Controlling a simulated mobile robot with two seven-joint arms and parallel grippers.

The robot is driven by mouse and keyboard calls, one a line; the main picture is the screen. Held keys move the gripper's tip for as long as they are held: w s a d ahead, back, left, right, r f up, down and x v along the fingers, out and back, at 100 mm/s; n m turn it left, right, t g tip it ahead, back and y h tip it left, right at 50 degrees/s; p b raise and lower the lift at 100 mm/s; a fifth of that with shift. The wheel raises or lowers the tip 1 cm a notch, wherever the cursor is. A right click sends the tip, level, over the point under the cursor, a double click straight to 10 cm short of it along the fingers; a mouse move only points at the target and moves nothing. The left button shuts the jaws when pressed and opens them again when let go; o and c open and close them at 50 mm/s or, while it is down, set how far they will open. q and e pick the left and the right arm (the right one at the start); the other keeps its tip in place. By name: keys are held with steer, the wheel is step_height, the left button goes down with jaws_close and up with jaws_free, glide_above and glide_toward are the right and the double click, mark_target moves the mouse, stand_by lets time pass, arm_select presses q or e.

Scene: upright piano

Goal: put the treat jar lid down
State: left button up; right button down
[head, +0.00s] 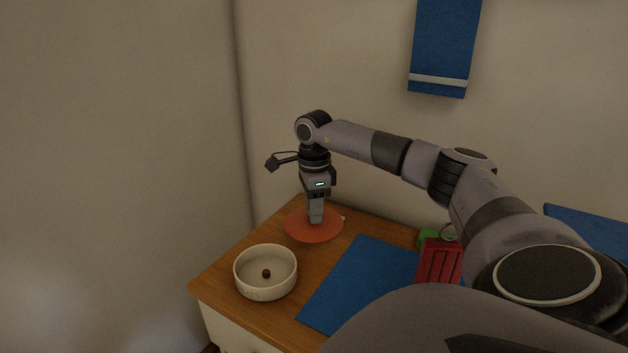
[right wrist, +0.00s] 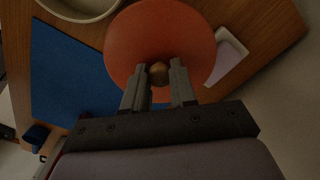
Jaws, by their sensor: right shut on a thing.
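The treat jar lid is an orange-red disc (head: 300,228) with a small brownish knob, low over the back left of the wooden cabinet top. It also shows in the right wrist view (right wrist: 150,32). My right gripper (head: 316,219) points straight down over its middle, with its fingers closed on the knob (right wrist: 158,73). I cannot tell whether the lid touches the wood or what is beneath it. No jar shows. My left gripper is in neither view.
A cream bowl (head: 265,288) with one small brown piece stands in front of the lid. A blue mat (head: 355,285) lies to the right. A red item (head: 438,262) and a green one (head: 427,238) are farther right. A pale item (right wrist: 228,55) lies partly under the lid. Walls stand close behind and left.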

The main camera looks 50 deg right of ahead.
steer(key=shift+f+b, duration=0.4)
steer(key=shift+f, duration=1.95)
steer(key=shift+f, duration=0.5)
steer(key=c, duration=0.9)
jaws_free()
step_height(320, 180, up, 13)
steer(key=shift+r+p, duration=0.1)
steer(key=shift+p, duration=1.15)
